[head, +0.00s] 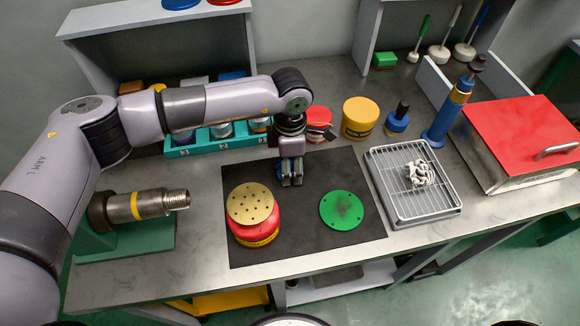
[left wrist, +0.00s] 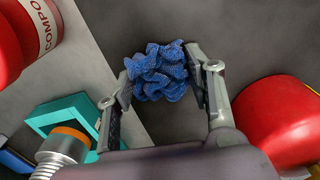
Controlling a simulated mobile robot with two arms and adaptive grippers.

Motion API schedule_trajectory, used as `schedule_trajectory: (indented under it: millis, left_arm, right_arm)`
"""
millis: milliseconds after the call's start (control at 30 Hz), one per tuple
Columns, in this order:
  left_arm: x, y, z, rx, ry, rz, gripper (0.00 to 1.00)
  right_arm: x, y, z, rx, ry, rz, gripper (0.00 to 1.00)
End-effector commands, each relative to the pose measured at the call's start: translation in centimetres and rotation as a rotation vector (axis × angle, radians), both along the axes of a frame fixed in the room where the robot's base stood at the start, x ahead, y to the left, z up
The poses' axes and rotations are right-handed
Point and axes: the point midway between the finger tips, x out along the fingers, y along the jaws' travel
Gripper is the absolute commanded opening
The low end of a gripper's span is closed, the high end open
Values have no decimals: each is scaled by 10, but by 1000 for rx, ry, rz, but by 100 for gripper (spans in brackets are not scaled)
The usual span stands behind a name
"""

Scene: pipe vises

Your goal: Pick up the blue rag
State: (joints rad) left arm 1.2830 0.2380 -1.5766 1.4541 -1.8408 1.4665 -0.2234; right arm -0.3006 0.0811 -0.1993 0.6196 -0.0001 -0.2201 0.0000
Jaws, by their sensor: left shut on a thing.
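The blue rag (left wrist: 160,72) is a crumpled, textured cloth between the two fingers of my left gripper (left wrist: 158,80) in the left wrist view. Both fingers press against its sides. In the head view my left gripper (head: 291,176) points down over the back part of the black mat (head: 300,240). It hides nearly all of the rag there; only a sliver of blue shows at its left side. I cannot tell whether the rag touches the mat. My right gripper is not in view.
A red container with a perforated brass lid (head: 252,203) and a green disc (head: 342,210) are on the mat in front. A red can (head: 318,120) and a teal tray (head: 206,147) stand behind. A wire rack (head: 390,165) with white cloth lies right.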

Motion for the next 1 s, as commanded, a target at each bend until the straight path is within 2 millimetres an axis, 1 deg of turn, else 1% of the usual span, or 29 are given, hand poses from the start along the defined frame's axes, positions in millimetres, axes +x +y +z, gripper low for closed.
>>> schedule_trajectory:
  millis: [367, 467, 567, 667, 767, 867, 1000]
  left_arm:
    - [0, 0, 0, 0, -1, 0, 40]
    - [1, 0, 3, -1, -1, 1, 40]
    - [1, 0, 10, -1, -3, 0, 40]
    - [1, 0, 23, -2, -4, 1, 40]
    - [2, 0, 43, -2, -6, 0, 40]
    - [2, 0, 70, -2, -7, 0, 40]
    - [2, 0, 113, -2, -7, 0, 40]
  right_arm:
    - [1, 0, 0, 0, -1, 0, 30]
    - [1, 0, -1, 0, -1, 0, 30]
    - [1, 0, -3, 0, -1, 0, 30]
    - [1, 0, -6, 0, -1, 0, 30]
    - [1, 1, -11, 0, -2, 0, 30]
    - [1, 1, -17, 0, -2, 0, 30]
    - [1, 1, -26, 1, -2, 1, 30]
